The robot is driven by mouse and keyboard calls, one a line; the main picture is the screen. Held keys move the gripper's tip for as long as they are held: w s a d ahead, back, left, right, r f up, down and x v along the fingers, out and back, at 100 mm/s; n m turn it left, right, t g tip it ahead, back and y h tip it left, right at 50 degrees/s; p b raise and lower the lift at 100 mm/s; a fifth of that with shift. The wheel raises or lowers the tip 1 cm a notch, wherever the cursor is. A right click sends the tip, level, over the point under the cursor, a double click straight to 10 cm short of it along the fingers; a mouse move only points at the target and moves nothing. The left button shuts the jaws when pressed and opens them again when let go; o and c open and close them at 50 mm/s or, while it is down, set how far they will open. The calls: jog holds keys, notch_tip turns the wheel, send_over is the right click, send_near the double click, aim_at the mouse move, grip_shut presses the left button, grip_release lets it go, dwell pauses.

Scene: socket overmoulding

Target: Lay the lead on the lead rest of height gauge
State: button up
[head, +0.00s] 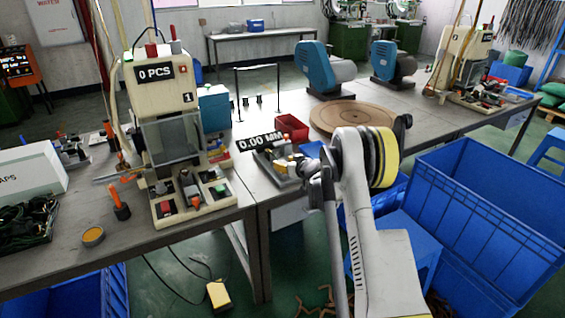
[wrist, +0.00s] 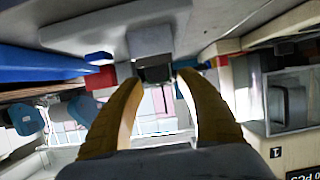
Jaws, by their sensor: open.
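The height gauge (head: 262,140), with a "0.00 MM" display, stands on the bench just right of the table gap. My gripper (wrist: 160,82) is open, its two yellow fingers spread. In the head view it is at the gauge, partly hidden by my own wrist. In the wrist view a dark block (wrist: 155,70) on a grey body (wrist: 150,42) lies between and beyond the fingertips; I cannot tell whether they touch it. The lead rest cannot be made out clearly. No separate lead shows at the gauge; dark coiled leads (head: 28,220) lie at the left bench edge.
A press marked "0 PCS" (head: 155,85) stands left of the gauge. A red bin (head: 292,127) and a round brown turntable (head: 352,118) are behind and right. A large blue crate (head: 490,210) stands at the right. A yellow pedal (head: 219,296) lies on the floor.

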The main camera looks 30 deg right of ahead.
jog(key=p+v, duration=0.3)
jog(key=v, duration=0.7)
jog(key=s+a+r+g+y, duration=0.1)
jog(key=s+a+r+g, duration=0.3)
jog(key=s+a+r, duration=1.3)
jog(key=s+a+g, duration=0.1)
jog(key=s+a, duration=0.3)
jog(key=s, duration=0.7)
jog(key=s+a+g+h, duration=0.1)
jog(key=s+a, duration=0.3)
jog(key=s, duration=0.8)
jog(key=shift+f+g, duration=0.3)
